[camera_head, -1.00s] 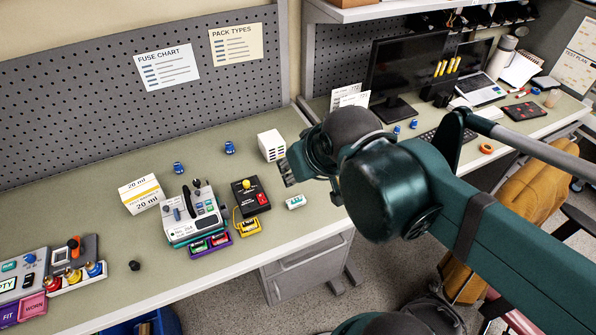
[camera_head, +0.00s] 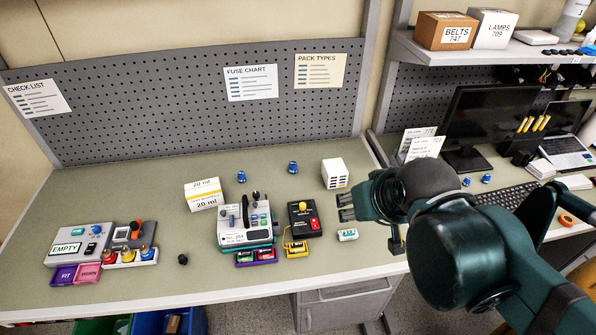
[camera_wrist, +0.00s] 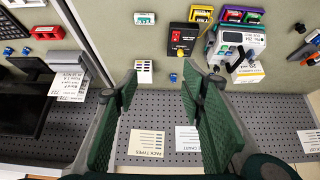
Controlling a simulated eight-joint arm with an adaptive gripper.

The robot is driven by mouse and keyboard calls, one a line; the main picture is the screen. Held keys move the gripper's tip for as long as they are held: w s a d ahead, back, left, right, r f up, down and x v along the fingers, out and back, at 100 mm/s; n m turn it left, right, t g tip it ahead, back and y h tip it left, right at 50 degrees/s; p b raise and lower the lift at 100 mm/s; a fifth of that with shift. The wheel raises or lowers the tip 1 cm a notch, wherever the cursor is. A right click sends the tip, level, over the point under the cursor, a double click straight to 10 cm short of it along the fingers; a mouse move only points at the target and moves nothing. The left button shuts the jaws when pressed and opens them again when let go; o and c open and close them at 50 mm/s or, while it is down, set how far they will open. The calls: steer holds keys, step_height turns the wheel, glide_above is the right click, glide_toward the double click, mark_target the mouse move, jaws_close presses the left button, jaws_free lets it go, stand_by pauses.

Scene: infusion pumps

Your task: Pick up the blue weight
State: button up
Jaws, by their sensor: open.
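Small blue weight-like pieces stand on the bench: one (camera_head: 241,176) behind the white pump and another (camera_head: 292,167) farther right. Two more blue pieces, one here (camera_head: 466,182) and one here (camera_head: 486,179), stand by the monitor. Which is the blue weight I cannot tell. My gripper (camera_head: 345,207) is open and empty, right of the pump near the white box. In the wrist view the open fingers (camera_wrist: 160,68) frame a blue piece (camera_wrist: 173,77) beyond them, apart from it.
A small black knob (camera_head: 183,259) lies nearer the front edge. A pegboard (camera_head: 200,115) rises behind.

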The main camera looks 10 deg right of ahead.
steer(key=w, duration=0.1)
steer(key=n+g+p, duration=0.1)
steer(key=n+g, duration=0.6)
steer(key=n, duration=0.9)
glide_above(293, 163)
steer(key=f, duration=2.1)
steer(key=shift+s+d+f, duration=0.15)
steer(key=shift+s+f, duration=0.05)
steer(key=shift+f, duration=0.15)
steer(key=shift+w+f, duration=0.25)
steer(key=shift+f, duration=0.3)
steer(key=shift+f, duration=0.1)
steer(key=shift+f, duration=1.25)
